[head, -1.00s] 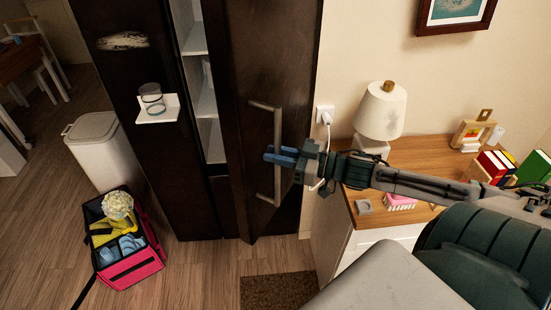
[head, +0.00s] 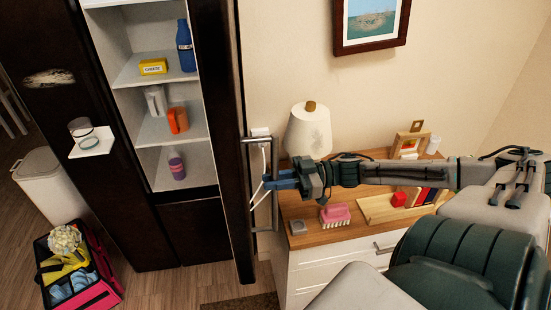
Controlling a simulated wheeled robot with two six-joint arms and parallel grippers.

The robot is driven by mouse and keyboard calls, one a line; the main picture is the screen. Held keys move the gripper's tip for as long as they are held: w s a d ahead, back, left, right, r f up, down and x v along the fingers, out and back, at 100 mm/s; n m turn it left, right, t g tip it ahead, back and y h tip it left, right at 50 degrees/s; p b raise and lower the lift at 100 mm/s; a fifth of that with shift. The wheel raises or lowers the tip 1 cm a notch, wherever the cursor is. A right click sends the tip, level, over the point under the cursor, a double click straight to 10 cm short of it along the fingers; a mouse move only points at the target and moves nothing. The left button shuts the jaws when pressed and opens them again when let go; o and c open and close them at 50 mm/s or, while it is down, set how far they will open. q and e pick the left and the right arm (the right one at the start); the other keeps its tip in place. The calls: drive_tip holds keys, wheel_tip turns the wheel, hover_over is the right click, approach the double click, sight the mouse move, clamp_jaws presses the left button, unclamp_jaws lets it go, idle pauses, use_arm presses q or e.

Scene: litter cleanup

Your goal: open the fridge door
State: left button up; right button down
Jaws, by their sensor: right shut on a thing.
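The dark fridge door (head: 234,150) stands swung wide open, seen nearly edge-on. The white interior shelves (head: 165,130) are exposed, with a blue bottle (head: 185,48), a yellow box (head: 153,66), a white container (head: 156,100), an orange mug (head: 177,120) and a purple bottle (head: 177,166) on them. A long metal handle (head: 275,210) is on the door's right side. My right gripper (head: 272,182) reaches in from the right and is shut on the handle at about its middle. My left gripper is not in view.
A wooden-topped cabinet (head: 335,232) stands right of the door, bearing a lamp (head: 309,132), a pink brush (head: 335,214) and books. A pink bag (head: 99,295) and a white bin (head: 48,188) stand left on the floor. A small shelf (head: 92,146) holds a jar.

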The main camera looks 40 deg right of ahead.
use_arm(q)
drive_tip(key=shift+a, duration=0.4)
use_arm(e)
drive_tip(key=c, duration=1.4)
unclamp_jaws()
drive_tip(key=shift+c, duration=0.2)
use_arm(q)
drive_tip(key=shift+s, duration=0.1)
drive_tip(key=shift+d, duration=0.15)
